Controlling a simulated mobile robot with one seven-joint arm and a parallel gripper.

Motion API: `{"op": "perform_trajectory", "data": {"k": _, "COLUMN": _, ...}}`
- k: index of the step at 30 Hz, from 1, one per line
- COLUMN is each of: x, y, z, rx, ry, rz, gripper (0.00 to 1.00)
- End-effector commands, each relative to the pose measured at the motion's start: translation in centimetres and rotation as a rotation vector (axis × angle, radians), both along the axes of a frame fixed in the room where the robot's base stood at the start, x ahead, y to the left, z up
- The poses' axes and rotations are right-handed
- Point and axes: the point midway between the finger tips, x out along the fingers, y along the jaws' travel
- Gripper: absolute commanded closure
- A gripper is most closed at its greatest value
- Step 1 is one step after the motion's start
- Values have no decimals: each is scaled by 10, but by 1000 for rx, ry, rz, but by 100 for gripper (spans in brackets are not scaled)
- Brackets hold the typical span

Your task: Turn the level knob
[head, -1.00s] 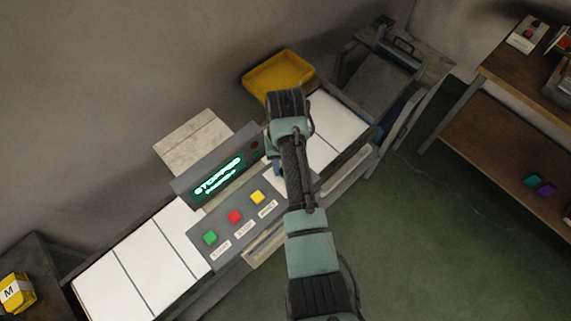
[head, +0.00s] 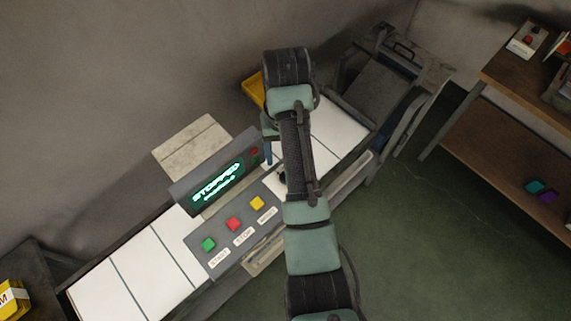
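The grey control panel (head: 246,213) stands on the machine, with a green button (head: 208,244), a red button (head: 234,224) and a yellow button (head: 257,203) in a row. A display (head: 217,182) behind them glows green and reads STOPPED. No level knob can be made out clearly; my arm covers the panel's right end. A small dark piece shows at the arm's left edge there, and I cannot tell whether it is a knob or part of my gripper. My arm bends over the panel's right end, and its gripper is hidden behind the arm.
White belt sections (head: 130,275) run along the machine on both sides of the panel. A yellow tray (head: 253,88) is behind, partly covered by my arm. A wooden shelf (head: 500,120) stands at the right. A yellow box (head: 12,300) is at the lower left. Green floor is open between.

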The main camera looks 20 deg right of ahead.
Motion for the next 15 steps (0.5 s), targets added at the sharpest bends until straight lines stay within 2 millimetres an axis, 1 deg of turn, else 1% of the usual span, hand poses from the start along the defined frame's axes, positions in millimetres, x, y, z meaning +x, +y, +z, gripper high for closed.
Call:
{"op": "perform_trajectory", "data": {"k": 1, "x": 0, "y": 0, "z": 18, "rx": 1, "ry": 2, "rz": -1, "gripper": 33}}
{"op": "perform_trajectory", "data": {"k": 3, "x": 0, "y": 0, "z": 27, "rx": 0, "ry": 1, "rz": -1, "gripper": 33}}
{"op": "perform_trajectory", "data": {"k": 9, "x": 0, "y": 0, "z": 41, "rx": 0, "ry": 1, "rz": -1, "gripper": 33}}
{"op": "perform_trajectory", "data": {"k": 15, "x": 0, "y": 0, "z": 44, "rx": 0, "ry": 1, "rz": -1, "gripper": 33}}
